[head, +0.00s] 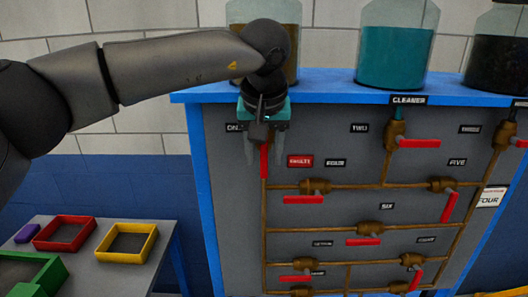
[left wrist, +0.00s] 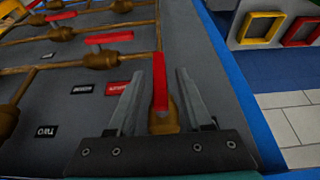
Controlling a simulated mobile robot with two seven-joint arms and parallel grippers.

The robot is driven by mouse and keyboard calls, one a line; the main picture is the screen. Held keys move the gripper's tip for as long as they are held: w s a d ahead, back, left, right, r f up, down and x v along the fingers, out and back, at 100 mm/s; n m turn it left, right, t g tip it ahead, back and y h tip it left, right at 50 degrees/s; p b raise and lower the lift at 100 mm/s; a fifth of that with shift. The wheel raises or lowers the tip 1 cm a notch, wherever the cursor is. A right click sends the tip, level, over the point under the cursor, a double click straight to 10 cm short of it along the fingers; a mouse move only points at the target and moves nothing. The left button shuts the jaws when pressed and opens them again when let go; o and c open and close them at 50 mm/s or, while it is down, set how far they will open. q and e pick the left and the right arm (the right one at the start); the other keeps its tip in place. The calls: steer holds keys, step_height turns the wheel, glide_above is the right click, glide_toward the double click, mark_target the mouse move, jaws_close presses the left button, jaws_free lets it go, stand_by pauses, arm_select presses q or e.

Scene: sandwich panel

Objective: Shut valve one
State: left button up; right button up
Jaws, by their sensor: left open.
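Valve one's red handle (head: 264,162) hangs straight down, in line with its vertical brown pipe, at the panel's upper left. Its label, partly hidden by my arm, reads "ON". My left gripper (head: 264,152) is open, with one finger on each side of the handle. In the left wrist view the red handle (left wrist: 160,88) stands between the two grey fingers of my left gripper (left wrist: 158,73), with gaps on both sides. The brown valve body (left wrist: 163,120) shows behind it. In the head view my gripper hides that body. My right gripper is not in view.
Valve two (head: 405,143) has a sideways red handle. Several more valves sit lower on the grey panel (head: 225,220). Jars, including a teal one (head: 395,50), stand on the blue top ledge. A table with red (head: 65,233), yellow (head: 128,242) and green trays is at lower left.

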arm_select(q)
steer(key=shift+w+f, duration=0.1)
steer(key=shift+f, duration=0.15)
jaws_close()
stand_by(1.4)
